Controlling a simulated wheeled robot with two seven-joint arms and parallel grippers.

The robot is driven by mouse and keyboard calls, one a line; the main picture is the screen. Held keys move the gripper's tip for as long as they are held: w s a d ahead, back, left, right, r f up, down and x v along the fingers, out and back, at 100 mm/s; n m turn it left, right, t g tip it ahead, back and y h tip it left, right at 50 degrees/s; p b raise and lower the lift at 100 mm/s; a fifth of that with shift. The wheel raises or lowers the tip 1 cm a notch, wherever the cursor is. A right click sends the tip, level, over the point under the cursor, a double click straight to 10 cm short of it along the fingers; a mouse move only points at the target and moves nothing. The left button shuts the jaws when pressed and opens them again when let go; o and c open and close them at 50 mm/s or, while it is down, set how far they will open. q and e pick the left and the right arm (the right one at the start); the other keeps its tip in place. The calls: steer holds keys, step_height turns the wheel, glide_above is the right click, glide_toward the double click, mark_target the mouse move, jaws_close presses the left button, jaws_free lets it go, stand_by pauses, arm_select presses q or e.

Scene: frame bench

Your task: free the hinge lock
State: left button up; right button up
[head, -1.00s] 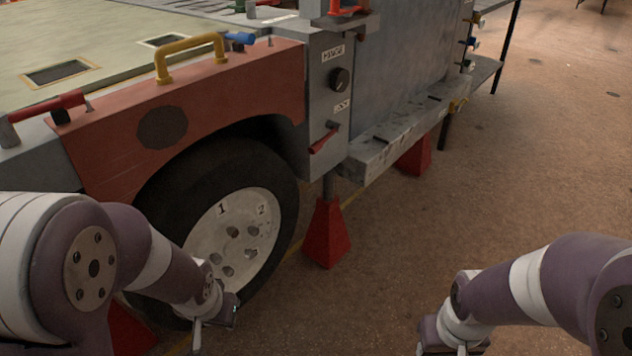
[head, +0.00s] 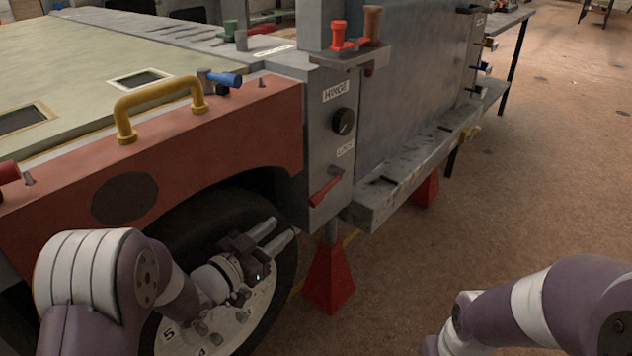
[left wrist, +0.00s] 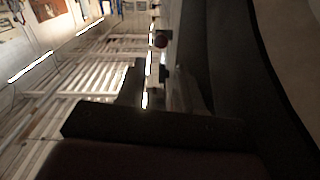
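A grey post carries a label reading HINGE (head: 335,91) above a round black knob (head: 343,121). Below it is a small label (head: 345,150) too blurred to read surely, and a red lever (head: 325,190) slanting down to the left. My left gripper (head: 283,229) is in front of the tyre, below and left of the red lever, apart from it. Its two fingers point toward the post with a gap between them and nothing held. The left wrist view is mostly dark and shows neither knob nor lever clearly. My right gripper is below the picture.
The tyre (head: 190,225) and red fender (head: 235,130) lie close around my left arm. A red stand (head: 330,275) stands under the post. A grey ledge (head: 385,200) runs back right. A yellow handle (head: 160,104) tops the fender. The floor at right is open.

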mark_target(311, 203)
arm_select(q)
steer(key=b+x, duration=0.4)
steer(key=x, duration=0.8)
steer(key=shift+a, duration=0.1)
steer(key=shift+w+d+r, duration=0.1)
steer(key=shift+w+d, duration=0.15)
steer(key=shift+w, duration=0.2)
jaws_close()
